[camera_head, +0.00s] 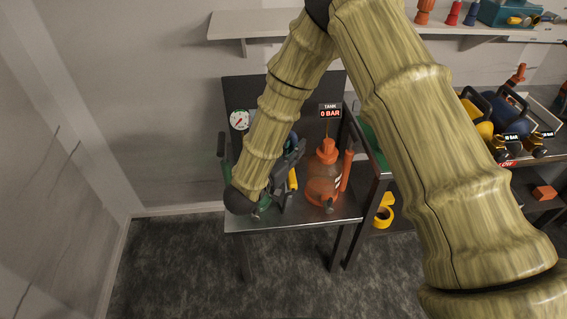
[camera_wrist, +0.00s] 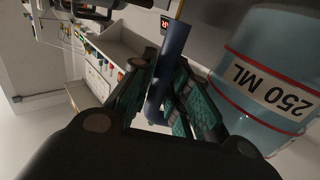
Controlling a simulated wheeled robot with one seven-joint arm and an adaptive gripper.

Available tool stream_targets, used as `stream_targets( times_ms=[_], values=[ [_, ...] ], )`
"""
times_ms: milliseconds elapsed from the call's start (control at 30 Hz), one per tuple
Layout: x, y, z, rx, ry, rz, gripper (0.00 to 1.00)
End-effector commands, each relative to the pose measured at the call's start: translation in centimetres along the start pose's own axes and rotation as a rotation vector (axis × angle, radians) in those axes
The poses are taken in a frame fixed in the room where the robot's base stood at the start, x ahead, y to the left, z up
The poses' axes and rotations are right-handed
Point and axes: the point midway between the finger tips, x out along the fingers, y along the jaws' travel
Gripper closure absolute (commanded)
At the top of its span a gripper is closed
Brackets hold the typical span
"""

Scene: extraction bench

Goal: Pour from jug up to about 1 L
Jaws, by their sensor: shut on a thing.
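The jug (camera_wrist: 265,75) fills the right of the wrist view, a pale blue clear vessel with red lines and a "250 ML" label, tilted in the picture. My gripper (camera_wrist: 163,88) is shut on a dark blue bar (camera_wrist: 170,62), seemingly the jug's handle. In the head view my gripper (camera_head: 288,172) is over the left of the dark bench, and my arm hides most of the jug. Just right of it stands an orange tank (camera_head: 323,180) with a pump top, under a sign (camera_head: 330,110) reading "TANK 0 BAR". I cannot tell the liquid level or any pouring.
A white shelf (camera_head: 260,22) runs above. At right a second bench holds yellow and blue items (camera_head: 490,115). A yellow roll (camera_head: 383,217) and an orange block (camera_head: 544,192) lie lower. Carpet in front is clear.

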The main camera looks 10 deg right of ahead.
Motion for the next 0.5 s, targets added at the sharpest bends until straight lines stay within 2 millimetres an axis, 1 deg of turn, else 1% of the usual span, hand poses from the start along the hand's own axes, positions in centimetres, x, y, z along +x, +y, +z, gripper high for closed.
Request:
stream_targets(
  times_ms=[100, 300, 500],
  values=[
    [-1.6, -0.3, -0.1, 0.003, 0.006, 0.073, 1.0],
    [-3.9, -0.2, -0.2, 0.003, 0.004, 0.178, 1.0],
    [-5.2, -0.1, -0.3, 0.002, 0.003, 0.231, 1.0]
  ],
)
